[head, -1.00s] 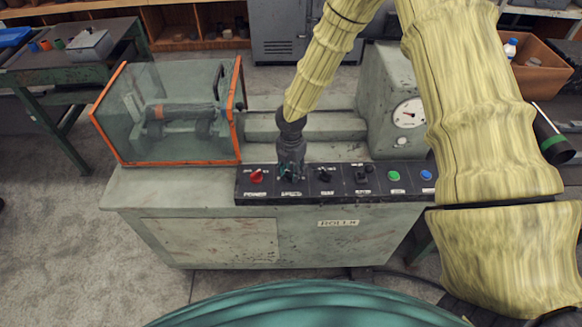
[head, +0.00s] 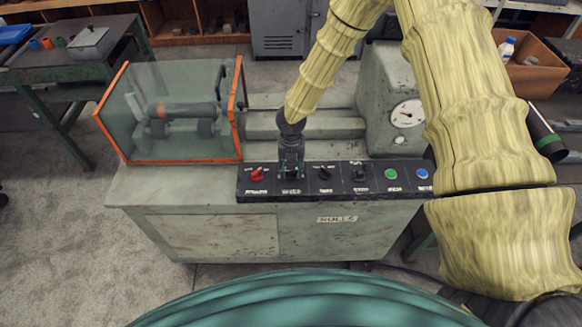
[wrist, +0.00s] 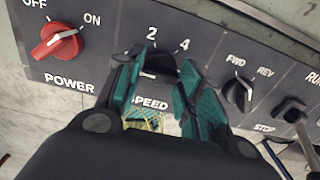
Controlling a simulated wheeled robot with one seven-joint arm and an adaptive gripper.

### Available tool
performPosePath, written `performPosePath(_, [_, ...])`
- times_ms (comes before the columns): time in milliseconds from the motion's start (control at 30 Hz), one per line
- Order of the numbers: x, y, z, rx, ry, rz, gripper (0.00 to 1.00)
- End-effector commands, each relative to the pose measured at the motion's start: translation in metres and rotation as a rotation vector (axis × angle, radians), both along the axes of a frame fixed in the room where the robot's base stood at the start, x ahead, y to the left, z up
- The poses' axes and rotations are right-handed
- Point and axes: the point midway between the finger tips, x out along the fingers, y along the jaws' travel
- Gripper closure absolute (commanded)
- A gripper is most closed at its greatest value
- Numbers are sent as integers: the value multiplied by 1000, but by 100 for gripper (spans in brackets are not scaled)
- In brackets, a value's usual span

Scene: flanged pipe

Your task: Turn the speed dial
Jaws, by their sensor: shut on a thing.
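The speed dial (wrist: 163,66) is a black knob on the dark control panel, with the marks 2 and 4 above it and the word SPEED below. In the wrist view my gripper (wrist: 165,82) is over the dial, one teal-padded finger on each side, shut on it. The fingers hide part of the dial and its other marks. In the head view my gripper (head: 291,172) points down onto the panel (head: 330,192), just right of the red power knob (head: 257,174), and covers the dial.
The red power knob also shows in the wrist view (wrist: 57,43), close to the left finger. The black FWD/REV knob (wrist: 238,92) is close on the right. Green (head: 390,174) and blue (head: 422,173) buttons are farther right. A clear orange-edged guard (head: 122,115) stands behind left.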

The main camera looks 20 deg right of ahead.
Motion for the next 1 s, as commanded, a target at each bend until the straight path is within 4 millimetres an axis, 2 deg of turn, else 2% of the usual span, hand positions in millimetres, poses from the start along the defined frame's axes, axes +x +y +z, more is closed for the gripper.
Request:
performPosePath(433, [1,-1,0,-1,-1,8,86])
performPosePath(467, [1,-1,0,0,-1,8,57])
performPosePath(567, [0,-1,0,0,-1,8,41])
performPosePath(867, [0,0,0,0,0,7,41])
performPosePath(1000, [1,0,7,0,-1,6,41])
